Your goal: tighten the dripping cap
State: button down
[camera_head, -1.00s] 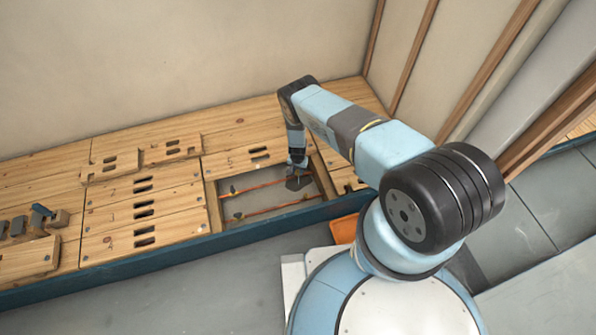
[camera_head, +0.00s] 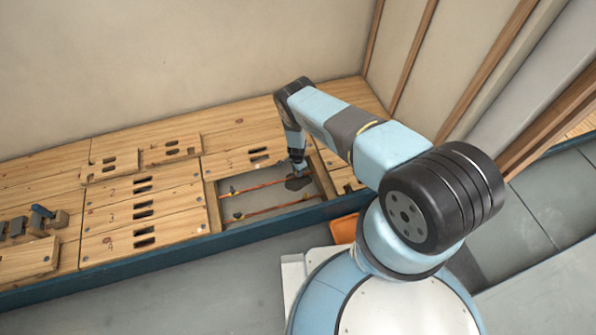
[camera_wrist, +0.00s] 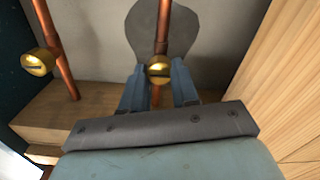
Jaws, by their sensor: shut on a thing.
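My gripper (camera_head: 298,168) reaches down into the opening in the wooden deck. In the wrist view, its two blue fingers (camera_wrist: 159,76) stand either side of a brass cap (camera_wrist: 159,69) with a dark slot, on a copper pipe (camera_wrist: 163,25). The gripper is shut on this cap. A dark wet-looking patch (camera_wrist: 145,18) spreads on the floor beneath that pipe, and it also shows in the head view (camera_head: 297,184). A second slotted brass cap (camera_wrist: 38,62) sits on another copper pipe (camera_wrist: 60,50) to the left, apart from the fingers.
Wooden edges (camera_wrist: 275,80) flank the opening closely. Slotted wooden panels (camera_head: 140,215) cover the deck to the left, with loose panels (camera_head: 172,148) on top. Small tools (camera_head: 40,215) lie at far left. An orange box (camera_head: 343,228) stands by my base.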

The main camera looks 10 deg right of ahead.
dwell(0.5)
jog(key=c, duration=0.8)
grip_release()
jog(key=shift+c, duration=0.2)
notch_tip(320, 180, up, 14)
jog(key=shift+f, duration=0.15)
